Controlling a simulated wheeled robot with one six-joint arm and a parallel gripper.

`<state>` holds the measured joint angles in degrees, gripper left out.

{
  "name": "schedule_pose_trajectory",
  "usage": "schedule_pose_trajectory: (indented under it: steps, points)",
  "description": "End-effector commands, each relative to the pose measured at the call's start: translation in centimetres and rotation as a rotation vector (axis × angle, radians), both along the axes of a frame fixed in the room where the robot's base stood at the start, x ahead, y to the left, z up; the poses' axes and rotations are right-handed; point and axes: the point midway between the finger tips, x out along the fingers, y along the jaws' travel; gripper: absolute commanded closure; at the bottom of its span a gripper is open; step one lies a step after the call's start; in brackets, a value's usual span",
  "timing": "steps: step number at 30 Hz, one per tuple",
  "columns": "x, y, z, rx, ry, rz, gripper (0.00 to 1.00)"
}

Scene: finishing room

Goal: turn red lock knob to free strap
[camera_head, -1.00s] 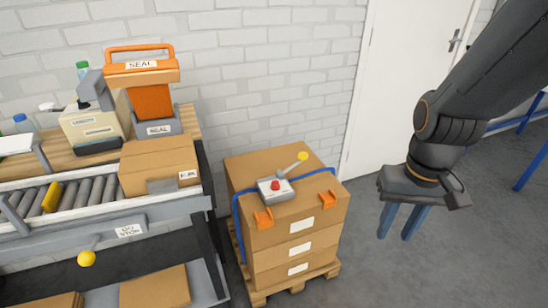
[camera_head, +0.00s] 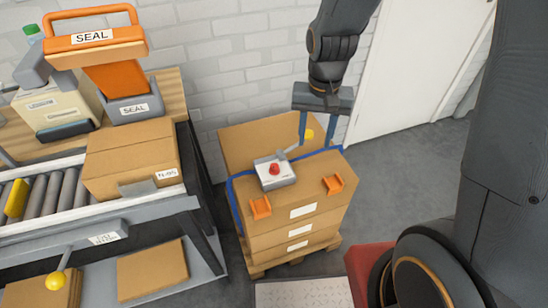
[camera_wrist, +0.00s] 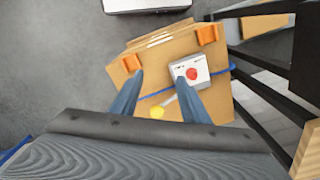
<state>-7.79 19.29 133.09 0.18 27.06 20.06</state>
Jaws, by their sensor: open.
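The red lock knob (camera_head: 274,170) sits on top of a small grey and white tensioner box (camera_head: 279,181) on the carton stack (camera_head: 300,235). A lever with a yellow ball end (camera_head: 309,134) sticks out from the box. The blue strap (camera_head: 234,200) runs over the carton top and down its left side. My gripper (camera_head: 318,143) is open and empty, its blue fingers pointing down near the yellow ball, behind and right of the knob. In the wrist view the red knob (camera_wrist: 193,74) and the yellow ball (camera_wrist: 156,112) show near the fingertips (camera_wrist: 161,85).
Orange corner guards (camera_head: 333,185) sit on the carton's front edge. A roller conveyor with a carton (camera_head: 130,160) and the orange sealer (camera_head: 122,80) stand at left. A white door (camera_head: 420,70) is at right. Grey floor is open right of the stack.

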Motion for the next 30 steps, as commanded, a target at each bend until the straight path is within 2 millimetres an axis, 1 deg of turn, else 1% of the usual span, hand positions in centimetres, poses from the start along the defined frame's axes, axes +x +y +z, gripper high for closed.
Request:
schedule_pose_trajectory:
  steps: [1, 6, 9, 13, 17, 23, 30]
  points:
    - [1.1, 1.3, -0.9, -0.001, 0.008, -0.026, 0.58]
    - [4.4, 5.2, -4.6, -0.001, 0.011, -0.144, 0.58]
    - [5.6, 7.1, -6.8, -0.002, 0.012, -0.202, 0.58]
    - [6.5, 8.8, -8.8, -0.002, 0.011, -0.255, 0.58]
    - [6.8, 9.5, -9.9, -0.001, 0.011, -0.283, 0.58]
    - [6.9, 9.7, -11.5, -0.002, 0.012, -0.290, 0.58]
    - [6.8, 9.6, -14.8, -0.003, 0.013, -0.289, 0.58]
